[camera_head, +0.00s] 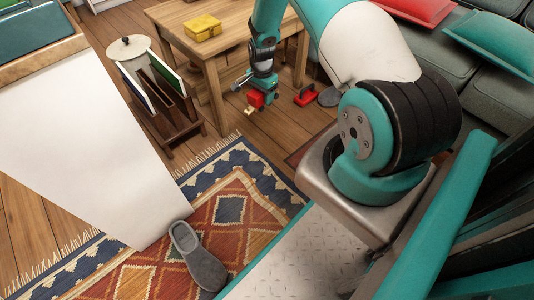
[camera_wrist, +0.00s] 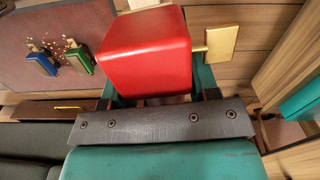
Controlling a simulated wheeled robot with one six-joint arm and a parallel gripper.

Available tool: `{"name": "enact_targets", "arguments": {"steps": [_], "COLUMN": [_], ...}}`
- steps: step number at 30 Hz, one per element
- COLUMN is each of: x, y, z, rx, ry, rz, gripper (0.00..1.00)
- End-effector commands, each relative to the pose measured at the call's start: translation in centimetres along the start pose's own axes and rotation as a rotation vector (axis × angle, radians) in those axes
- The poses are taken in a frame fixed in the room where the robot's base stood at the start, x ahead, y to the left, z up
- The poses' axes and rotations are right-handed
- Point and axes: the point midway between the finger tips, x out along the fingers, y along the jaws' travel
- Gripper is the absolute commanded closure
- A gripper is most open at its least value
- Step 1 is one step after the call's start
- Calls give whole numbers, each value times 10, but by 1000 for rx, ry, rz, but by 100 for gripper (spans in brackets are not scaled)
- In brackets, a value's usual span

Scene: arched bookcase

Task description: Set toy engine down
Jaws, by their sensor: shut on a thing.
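The toy engine is most likely the red block (camera_wrist: 145,52) that fills the upper middle of the wrist view. A small rod joins it to a yellowish plate (camera_wrist: 221,40) on the right. My gripper (camera_wrist: 155,92) is shut on the red block, with a teal finger on each side. In the head view, my gripper (camera_head: 262,86) is beside the wooden table's front right leg, with the red block (camera_head: 256,99) below it and a small yellow part (camera_head: 249,110) under that. Whether the block touches the floor cannot be told.
The wooden table (camera_head: 232,42) bears a yellow box (camera_head: 202,27). A red object (camera_head: 306,96) and a grey round object (camera_head: 330,97) lie on the floor to the right. A wooden rack (camera_head: 165,100) stands left. A grey slipper (camera_head: 197,256) lies on the patterned rug (camera_head: 240,205).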

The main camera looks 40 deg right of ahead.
Motion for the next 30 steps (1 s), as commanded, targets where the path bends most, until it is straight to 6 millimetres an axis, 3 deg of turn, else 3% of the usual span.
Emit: {"name": "enact_targets", "arguments": {"steps": [1, 11, 22, 26, 30], "x": [24, 71, 174, 194, 201], "y": [0, 2, 2, 2, 1], "z": [-6, -18, -17, -17, -17], "rx": [34, 118, 114, 114, 114], "ry": [1, 0, 0, 1, 1], "rz": [-1, 0, -1, -2, -2], "gripper": [76, 76, 76, 76, 76]}}
